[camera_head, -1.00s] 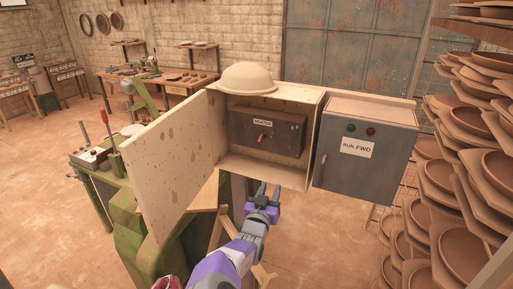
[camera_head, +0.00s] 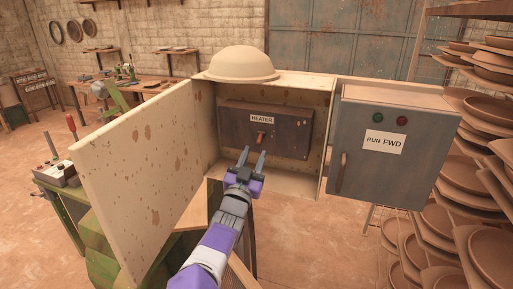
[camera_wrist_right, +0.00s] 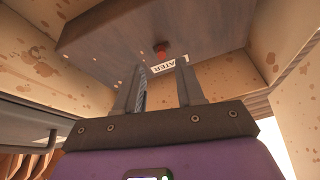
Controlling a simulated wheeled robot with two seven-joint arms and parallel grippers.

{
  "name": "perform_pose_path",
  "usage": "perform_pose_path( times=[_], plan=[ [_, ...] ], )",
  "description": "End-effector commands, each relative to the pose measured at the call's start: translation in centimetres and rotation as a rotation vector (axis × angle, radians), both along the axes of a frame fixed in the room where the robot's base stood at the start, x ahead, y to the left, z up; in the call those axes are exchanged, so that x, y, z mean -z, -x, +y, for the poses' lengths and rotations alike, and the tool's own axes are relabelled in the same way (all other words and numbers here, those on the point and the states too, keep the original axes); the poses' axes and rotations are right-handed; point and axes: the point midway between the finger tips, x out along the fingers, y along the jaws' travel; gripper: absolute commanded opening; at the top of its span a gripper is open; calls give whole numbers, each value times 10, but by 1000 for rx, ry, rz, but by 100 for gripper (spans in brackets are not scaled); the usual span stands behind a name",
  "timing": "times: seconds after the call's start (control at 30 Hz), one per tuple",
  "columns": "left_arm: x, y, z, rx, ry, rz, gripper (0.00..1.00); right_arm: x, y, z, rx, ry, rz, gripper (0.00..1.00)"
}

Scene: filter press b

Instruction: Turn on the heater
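A grey heater box (camera_head: 284,127) with a white "HEATER" label (camera_head: 262,118) sits inside an open beige cabinet (camera_head: 325,110). A small reddish switch lever (camera_head: 262,137) sticks out below the label. My right gripper (camera_head: 253,156) is at the cabinet opening, just below and in front of the lever, fingers apart and empty. In the right wrist view, the lever (camera_wrist_right: 160,48) shows beyond the two open fingers (camera_wrist_right: 160,82), not between them, and one finger partly covers the label. My left gripper does not show.
The cabinet door (camera_head: 145,170) stands open at the left. A tan hard hat (camera_head: 241,64) rests on top of the cabinet. A grey "RUN FWD" box (camera_head: 390,165) stands at the right, beside racks of brown bowls (camera_head: 490,190).

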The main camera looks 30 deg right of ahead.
Motion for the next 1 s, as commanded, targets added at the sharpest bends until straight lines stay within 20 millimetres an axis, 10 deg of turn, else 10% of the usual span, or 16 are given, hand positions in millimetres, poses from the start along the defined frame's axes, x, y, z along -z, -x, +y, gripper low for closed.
perform_pose_path(
  times=[0.6, 0.87, 1.0],
  plan=[
    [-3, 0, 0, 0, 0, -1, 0, -15, -27, -29, -1, 0, 2, 38],
    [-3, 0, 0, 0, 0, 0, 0, -15, -27, -29, -1, 0, 2, 1],
    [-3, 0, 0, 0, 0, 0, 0, -15, -27, -29, -1, 0, 2, 0]
  ],
)
